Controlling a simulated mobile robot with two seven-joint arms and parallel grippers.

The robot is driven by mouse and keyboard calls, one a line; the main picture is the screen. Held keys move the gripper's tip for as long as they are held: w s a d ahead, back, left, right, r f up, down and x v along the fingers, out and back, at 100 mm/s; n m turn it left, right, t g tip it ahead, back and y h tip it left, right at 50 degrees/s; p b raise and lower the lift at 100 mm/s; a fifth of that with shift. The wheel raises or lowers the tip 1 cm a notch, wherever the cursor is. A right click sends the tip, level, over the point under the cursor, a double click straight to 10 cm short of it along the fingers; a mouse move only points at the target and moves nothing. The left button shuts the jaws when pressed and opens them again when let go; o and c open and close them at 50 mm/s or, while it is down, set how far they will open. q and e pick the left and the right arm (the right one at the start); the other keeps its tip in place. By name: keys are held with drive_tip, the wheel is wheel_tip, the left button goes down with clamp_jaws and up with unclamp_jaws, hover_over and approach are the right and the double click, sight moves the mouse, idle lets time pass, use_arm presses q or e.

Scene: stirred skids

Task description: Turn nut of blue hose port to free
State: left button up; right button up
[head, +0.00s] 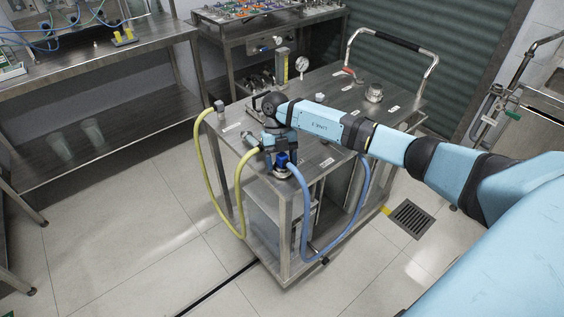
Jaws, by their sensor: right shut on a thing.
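The blue hose (305,205) rises to a blue fitting, the nut of the blue hose port (284,160), at the near corner of the steel cart. It loops down beside the cart and back up on the right. My right gripper (277,150) comes down over this corner and is shut on the nut. Its fingertips are small and partly hidden by the wrist, so the exact contact is hard to see. The port's base shows just under the blue fitting. My left gripper is out of view.
A yellow hose (208,170) loops from the cart's left edge up close beside my gripper. The steel cart (330,95) carries a gauge (301,64) and a round metal fitting (374,92). Steel benches stand at the left and back. The floor in front is clear, with a drain (411,218).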

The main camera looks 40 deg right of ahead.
drive_tip(key=n+h, duration=0.1)
drive_tip(key=n, duration=0.1)
drive_tip(key=shift+w+a+n+b, duration=0.1)
drive_tip(key=shift+a+n+b, duration=0.05)
drive_tip(key=shift+n+b, duration=0.2)
drive_tip(key=shift+n+h, duration=0.3)
drive_tip(key=shift+n, duration=0.35)
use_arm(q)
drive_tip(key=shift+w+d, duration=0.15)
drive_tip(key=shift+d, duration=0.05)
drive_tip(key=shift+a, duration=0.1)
use_arm(e)
drive_tip(key=shift+a, duration=0.1)
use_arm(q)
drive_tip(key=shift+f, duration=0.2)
use_arm(e)
drive_tip(key=o, duration=0.9)
drive_tip(key=shift+r, duration=0.15)
